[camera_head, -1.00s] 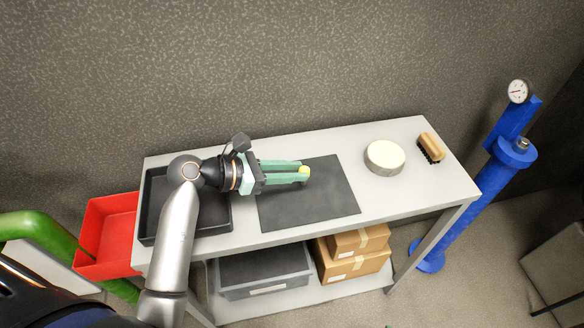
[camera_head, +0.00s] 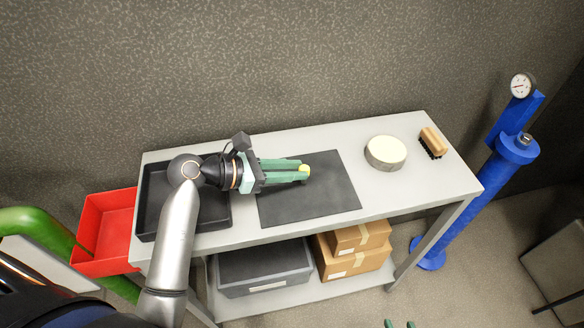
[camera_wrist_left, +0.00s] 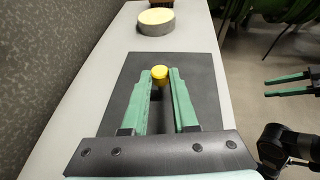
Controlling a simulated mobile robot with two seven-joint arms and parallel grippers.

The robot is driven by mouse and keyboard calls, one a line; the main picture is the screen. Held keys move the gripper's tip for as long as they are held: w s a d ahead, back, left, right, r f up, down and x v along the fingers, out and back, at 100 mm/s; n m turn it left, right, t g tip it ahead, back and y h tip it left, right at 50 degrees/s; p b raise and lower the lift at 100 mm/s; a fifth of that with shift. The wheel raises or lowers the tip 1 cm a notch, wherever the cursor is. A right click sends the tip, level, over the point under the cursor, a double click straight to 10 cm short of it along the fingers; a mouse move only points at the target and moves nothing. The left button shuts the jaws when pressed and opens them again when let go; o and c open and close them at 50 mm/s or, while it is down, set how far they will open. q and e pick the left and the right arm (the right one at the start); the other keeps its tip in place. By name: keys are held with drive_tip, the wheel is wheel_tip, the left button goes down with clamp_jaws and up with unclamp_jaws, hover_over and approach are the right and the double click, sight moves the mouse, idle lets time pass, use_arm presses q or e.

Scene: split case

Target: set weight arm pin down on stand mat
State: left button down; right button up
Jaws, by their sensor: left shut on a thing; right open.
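The weight arm pin shows as a yellow round top (camera_head: 305,168) between the fingertips of my left gripper (camera_head: 299,170). In the left wrist view the pin (camera_wrist_left: 160,72) stands about upright, with green fingers on both sides and its lower part mostly hidden. My left gripper is shut on it over the dark grey stand mat (camera_head: 325,200). I cannot tell whether the pin's lower end touches the mat. My right gripper (camera_head: 399,323) is open and empty; only its green tips show at the bottom of the head view, well clear of the table.
A black tray (camera_head: 147,205) lies left of the mat, under my left arm. A round cream-topped block (camera_head: 386,151) and a brush (camera_head: 432,142) stand at the right. A red bin (camera_head: 105,230) is beside the table's left end. The mat's right half is clear.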

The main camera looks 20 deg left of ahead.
use_arm(q)
drive_tip(key=shift+f, duration=0.25)
use_arm(e)
drive_tip(key=shift+f, duration=0.25)
use_arm(q)
drive_tip(key=c, duration=0.6)
unclamp_jaws()
use_arm(e)
drive_tip(key=shift+s, duration=0.1)
use_arm(q)
drive_tip(key=v, duration=1.2)
drive_tip(key=shift+s+b, duration=0.25)
drive_tip(key=shift+b, duration=0.15)
use_arm(e)
drive_tip(key=shift+w+a+r, duration=0.1)
drive_tip(key=shift+w+a, duration=0.15)
drive_tip(key=shift+a, duration=0.2)
use_arm(q)
drive_tip(key=shift+a+r, duration=0.1)
